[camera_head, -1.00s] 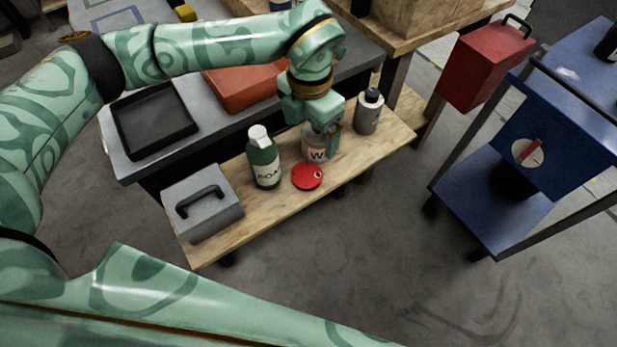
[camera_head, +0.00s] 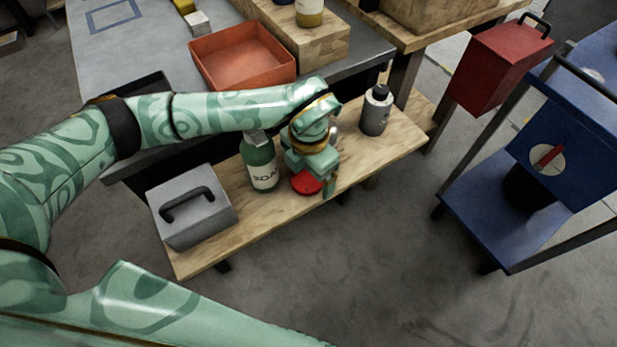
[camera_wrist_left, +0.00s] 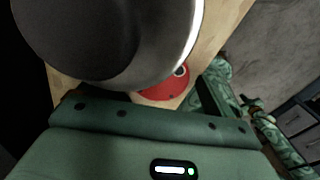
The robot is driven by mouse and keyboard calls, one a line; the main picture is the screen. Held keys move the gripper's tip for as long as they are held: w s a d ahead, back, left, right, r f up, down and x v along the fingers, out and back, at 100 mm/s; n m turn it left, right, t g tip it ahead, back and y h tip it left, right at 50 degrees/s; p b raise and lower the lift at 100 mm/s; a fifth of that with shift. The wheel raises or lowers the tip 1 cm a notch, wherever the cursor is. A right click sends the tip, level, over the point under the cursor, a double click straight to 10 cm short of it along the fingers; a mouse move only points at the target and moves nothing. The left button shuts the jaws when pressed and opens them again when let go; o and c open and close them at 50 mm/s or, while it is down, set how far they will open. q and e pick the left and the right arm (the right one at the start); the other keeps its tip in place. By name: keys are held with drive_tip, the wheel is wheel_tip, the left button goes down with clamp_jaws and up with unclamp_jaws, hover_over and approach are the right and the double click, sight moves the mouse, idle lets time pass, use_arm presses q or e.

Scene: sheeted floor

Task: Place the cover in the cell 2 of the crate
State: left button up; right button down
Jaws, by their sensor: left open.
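The red round piece (camera_head: 306,183), which I take to be the cover, lies on the wooden bench between the green bottle and my left gripper. My left gripper (camera_head: 314,178) is open and comes down over the cover, with one finger at its right side and part of the cover hidden. I cannot tell whether they touch. The red piece also shows in the left wrist view (camera_wrist_left: 168,86), partly behind a large dark round object (camera_wrist_left: 100,40) close to the camera. I see no crate with cells that I can make out. My right gripper is not in view.
A green bottle (camera_head: 260,165) stands left of the gripper and a grey bottle (camera_head: 375,112) right of it. A grey box with a handle (camera_head: 193,208) sits at the bench's left end. An empty orange-red tray (camera_head: 243,62) is on the table behind. A blue cart (camera_head: 487,217) stands right.

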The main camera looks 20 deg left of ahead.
use_arm(q)
drive_tip(key=shift+r, duration=0.15)
drive_tip(key=c, duration=1.3)
